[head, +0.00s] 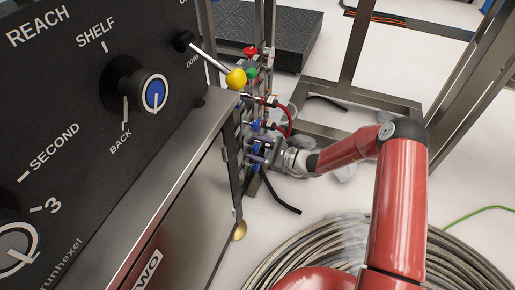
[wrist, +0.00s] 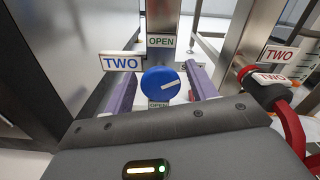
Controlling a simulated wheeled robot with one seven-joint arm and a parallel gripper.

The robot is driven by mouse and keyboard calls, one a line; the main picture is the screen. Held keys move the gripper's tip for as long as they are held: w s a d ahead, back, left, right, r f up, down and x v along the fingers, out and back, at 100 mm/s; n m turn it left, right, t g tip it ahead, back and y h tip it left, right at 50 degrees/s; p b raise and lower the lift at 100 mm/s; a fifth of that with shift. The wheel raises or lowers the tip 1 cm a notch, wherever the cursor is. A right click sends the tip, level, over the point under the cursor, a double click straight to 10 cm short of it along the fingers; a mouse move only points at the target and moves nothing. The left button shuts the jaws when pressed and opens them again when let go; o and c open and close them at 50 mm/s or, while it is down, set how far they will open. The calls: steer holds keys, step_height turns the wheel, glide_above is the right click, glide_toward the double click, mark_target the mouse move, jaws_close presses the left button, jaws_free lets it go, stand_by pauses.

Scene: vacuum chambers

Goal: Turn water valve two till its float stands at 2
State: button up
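In the wrist view a round blue knob (wrist: 160,86) with a white pointer line sits beside a blue-lettered TWO label (wrist: 121,63). The line points to the right and slightly up. OPEN labels stand above and below the knob, and another label at its right is mostly hidden by a finger. My gripper (wrist: 161,80) is open, with one purple finger on each side of the knob; a narrow gap shows at the left, and contact at the right cannot be told. In the head view my gripper (head: 266,150) is at the valve column.
A red-lettered TWO label (wrist: 279,56) and a red hose (wrist: 290,122) are close at the right. Metal frame posts stand behind. In the head view a black control panel (head: 75,90) fills the left, and a coiled grey hose (head: 340,240) lies on the floor.

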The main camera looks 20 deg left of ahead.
steer(key=shift+s+d+p, duration=0.15)
steer(key=shift+d+p, duration=0.1)
steer(key=shift+d, duration=1.7)
steer(key=shift+s+d+p, duration=0.15)
steer(key=shift+d+p, duration=0.05)
steer(key=shift+d, duration=1.7)
steer(key=s+d+r+n+g+h+p, duration=0.25)
steer(key=s+r+n+h, duration=0.2)
steer(key=r, duration=0.55)
steer(key=s+d+r+n+g+h+p, duration=0.25)
steer(key=s+d+r+n, duration=0.2)
steer(key=r, duration=0.45)
steer(key=s+d+r+n+t+h+p, duration=0.2)
steer(key=s+d+r+t+h, duration=0.1)
steer(key=s+d+r, duration=0.3)
steer(key=s+d+r+n+t+h+p, duration=0.2)
steer(key=s+d+r, duration=0.4)
steer(key=r, duration=0.3)
steer(key=s+d+r+n+t+h+p, duration=0.2)
steer(key=s+d+r+t+h, duration=0.2)
steer(key=s+d+r+h, duration=0.2)
steer(key=shift+s+d+r+n, duration=0.25)
steer(key=shift+d+r+n, duration=0.15)
steer(key=shift+r, duration=0.25)
